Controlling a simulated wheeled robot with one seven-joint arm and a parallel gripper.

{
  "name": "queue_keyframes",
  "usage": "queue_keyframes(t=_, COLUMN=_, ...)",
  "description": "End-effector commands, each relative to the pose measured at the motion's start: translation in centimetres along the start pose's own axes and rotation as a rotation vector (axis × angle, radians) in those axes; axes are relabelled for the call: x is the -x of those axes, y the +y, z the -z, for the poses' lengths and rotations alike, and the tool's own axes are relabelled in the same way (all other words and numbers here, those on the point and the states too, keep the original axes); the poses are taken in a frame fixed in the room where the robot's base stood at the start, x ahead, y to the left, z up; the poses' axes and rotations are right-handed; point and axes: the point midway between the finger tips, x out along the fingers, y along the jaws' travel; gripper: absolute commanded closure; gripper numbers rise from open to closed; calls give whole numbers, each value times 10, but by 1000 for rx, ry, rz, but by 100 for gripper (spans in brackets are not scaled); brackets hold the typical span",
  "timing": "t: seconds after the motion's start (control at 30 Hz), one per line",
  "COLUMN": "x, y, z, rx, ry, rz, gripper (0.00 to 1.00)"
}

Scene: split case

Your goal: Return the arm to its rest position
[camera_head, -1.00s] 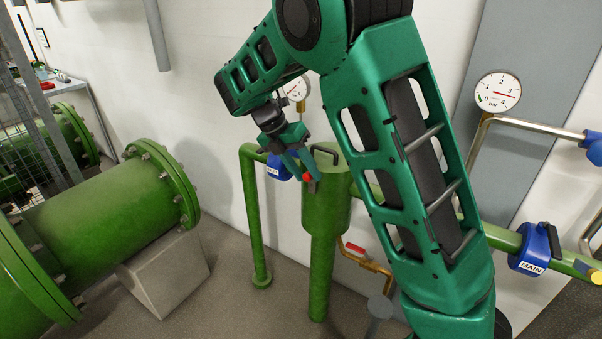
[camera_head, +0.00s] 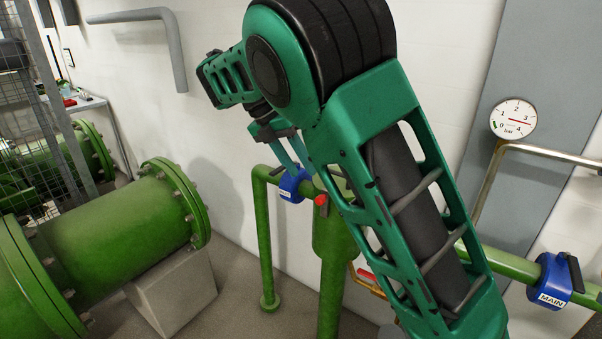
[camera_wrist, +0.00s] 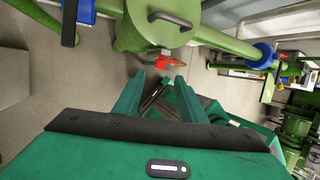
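My arm is green and black, folded up in front of the wall in the head view. My gripper (camera_head: 299,166) shows partly behind my arm, above the green vessel (camera_head: 332,240). In the wrist view my gripper (camera_wrist: 159,77) has its two green fingers spread apart with nothing held between them. The green vessel's lid (camera_wrist: 165,15) with its dark handle lies beyond the fingertips. A red knob (camera_head: 321,200) on the vessel is close to the fingers in the head view; in the wrist view a red part (camera_wrist: 170,61) shows just past the fingertips, apart from them.
A large green flanged pipe (camera_head: 110,225) on a concrete block (camera_head: 175,290) stands at left. A blue valve (camera_head: 293,184) and a blue valve marked MAIN (camera_head: 553,281) sit on green pipes. A pressure gauge (camera_head: 513,118) is at right. A grey pipe (camera_head: 178,50) runs along the wall.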

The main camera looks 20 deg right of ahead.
Motion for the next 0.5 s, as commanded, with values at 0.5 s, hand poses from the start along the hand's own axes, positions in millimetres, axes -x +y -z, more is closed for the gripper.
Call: queue_keyframes(t=0.5, x=-5, y=-9, z=-6, rx=-47, ry=16, rz=-1, gripper=62)
